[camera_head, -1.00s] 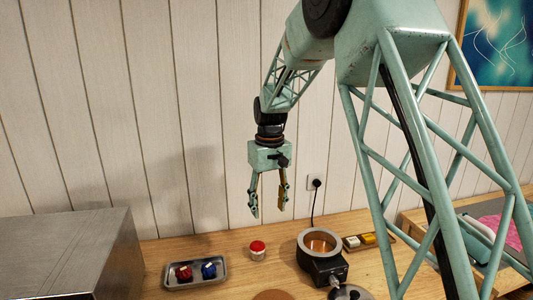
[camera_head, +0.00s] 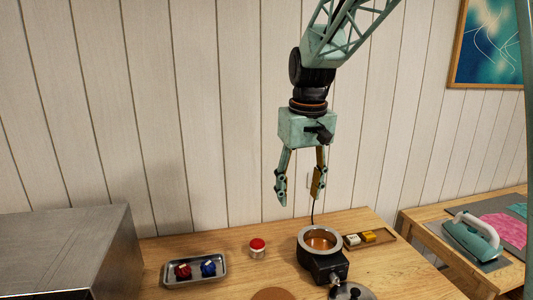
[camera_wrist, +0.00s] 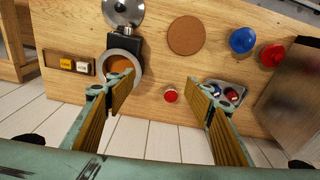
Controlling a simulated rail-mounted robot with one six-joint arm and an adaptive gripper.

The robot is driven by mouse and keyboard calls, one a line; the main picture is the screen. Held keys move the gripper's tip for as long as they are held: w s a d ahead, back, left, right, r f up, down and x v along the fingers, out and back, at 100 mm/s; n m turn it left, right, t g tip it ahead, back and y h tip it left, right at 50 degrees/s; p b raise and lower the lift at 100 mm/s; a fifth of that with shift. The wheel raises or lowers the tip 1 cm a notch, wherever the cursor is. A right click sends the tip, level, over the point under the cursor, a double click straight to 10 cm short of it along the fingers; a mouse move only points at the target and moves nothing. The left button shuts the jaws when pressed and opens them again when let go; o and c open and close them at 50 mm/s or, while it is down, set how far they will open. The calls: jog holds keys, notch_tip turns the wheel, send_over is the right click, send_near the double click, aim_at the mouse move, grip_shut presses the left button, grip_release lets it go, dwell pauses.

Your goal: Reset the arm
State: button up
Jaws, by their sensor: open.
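My gripper (camera_head: 299,192) hangs pointing down, open and empty, in the air above the back of the wooden table (camera_head: 205,245). In the head view its fingertips are above and a little left of the round pot (camera_head: 322,232) with brown contents. In the wrist view the two parted fingers (camera_wrist: 160,105) have wood-coloured inner pads and nothing between them. The pot (camera_wrist: 136,72) shows there beside the left finger.
A red-lidded jar (camera_head: 257,249) and a metal tray (camera_head: 190,284) with a red and a blue item stand left of the pot. A small wooden tray (camera_head: 390,236) holds white and yellow blocks. A metal box (camera_head: 70,250) is far left. An iron (camera_head: 472,238) sits on the right table.

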jog(key=s+d+r+m+b, duration=0.1)
jog(key=s+d+r, duration=0.1)
jog(key=s, duration=0.4)
jog(key=s+d+r, duration=0.2)
jog(key=s+d, duration=0.1)
jog(key=s, duration=0.2)
jog(key=s+d+f+m+t+b, duration=0.1)
jog(key=s+d, duration=0.2)
jog(key=s, duration=1.2)
jog(key=s+d+f+m+t+b, duration=0.1)
jog(key=s+d, duration=0.3)
jog(key=s, duration=1.1)
jog(key=shift+s+f+m+t+b, duration=0.3)
jog(key=shift+f+b, duration=0.05)
jog(key=shift+f, duration=0.45)
